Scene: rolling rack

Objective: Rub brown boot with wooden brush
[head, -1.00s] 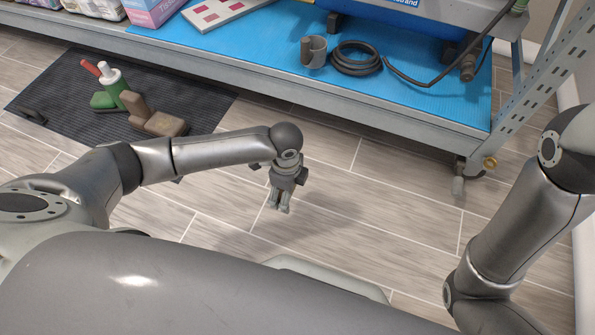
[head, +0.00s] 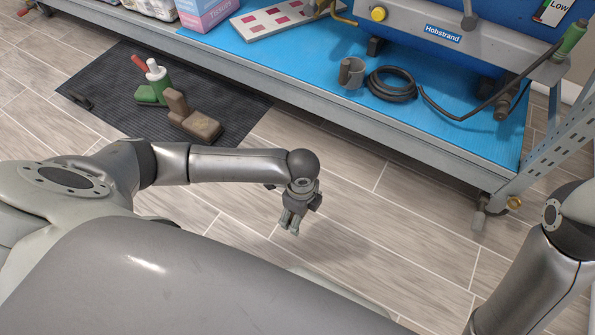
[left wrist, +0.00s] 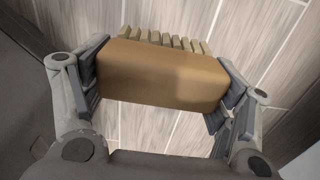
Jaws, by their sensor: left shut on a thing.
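The brush is hardly visible in the head view. My right arm shows at the right edge; its gripper is outside the frame.
A dark small item (head: 78,99) lies at the mat's left. The rack's blue shelf (head: 290,60) holds a hose coil (head: 391,86), a grey cup (head: 352,72) and boxes. Floor below is clear.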

